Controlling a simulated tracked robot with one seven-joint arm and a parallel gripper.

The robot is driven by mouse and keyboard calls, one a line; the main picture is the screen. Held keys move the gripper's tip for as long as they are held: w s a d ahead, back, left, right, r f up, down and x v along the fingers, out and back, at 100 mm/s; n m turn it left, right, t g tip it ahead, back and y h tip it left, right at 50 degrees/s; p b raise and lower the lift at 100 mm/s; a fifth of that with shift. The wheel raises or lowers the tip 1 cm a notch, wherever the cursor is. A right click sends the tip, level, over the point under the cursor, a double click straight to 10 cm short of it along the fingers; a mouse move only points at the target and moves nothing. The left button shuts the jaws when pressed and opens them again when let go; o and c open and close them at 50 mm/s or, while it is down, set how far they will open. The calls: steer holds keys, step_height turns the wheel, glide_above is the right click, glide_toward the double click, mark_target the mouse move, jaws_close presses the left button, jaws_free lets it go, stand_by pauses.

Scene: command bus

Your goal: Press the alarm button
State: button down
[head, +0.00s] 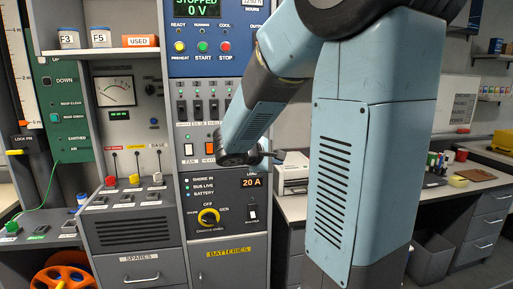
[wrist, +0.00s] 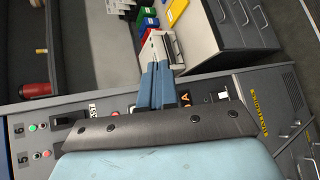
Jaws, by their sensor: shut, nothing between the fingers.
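No button labelled alarm can be made out in either view. The upright grey control cabinet (head: 215,125) in the head view carries a yellow preheat button (head: 180,47), a green start button (head: 203,46) and a red stop button (head: 226,46). My gripper (head: 279,157) is in front of the cabinet's right edge, pointing right, small and partly hidden by my wrist. In the wrist view my gripper's blue fingers (wrist: 157,72) are together and hold nothing. My arm covers part of the cabinet.
A white printer (head: 292,172) stands on the counter behind my gripper; it also shows in the wrist view (wrist: 160,50). A rotary knob (head: 208,216) sits low on the cabinet. Red and green buttons (wrist: 36,128) show on a panel in the wrist view. An orange reel (head: 63,275) is lower left.

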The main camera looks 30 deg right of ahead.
steer(key=w+f+n+t+h, duration=0.1)
steer(key=w+n+t, duration=0.2)
steer(key=w, duration=0.5)
steer(key=shift+w+f+n, duration=0.15)
steer(key=shift+f+n, duration=0.15)
steer(key=shift+n, duration=0.4)
steer(key=w+d, duration=0.2)
steer(key=w, duration=0.6)
steer(key=shift+w+d, duration=0.25)
stand_by(1.4)
steer(key=shift+w+d+r, duration=0.1)
steer(key=shift+w+d, duration=0.05)
steer(key=shift+w, duration=0.25)
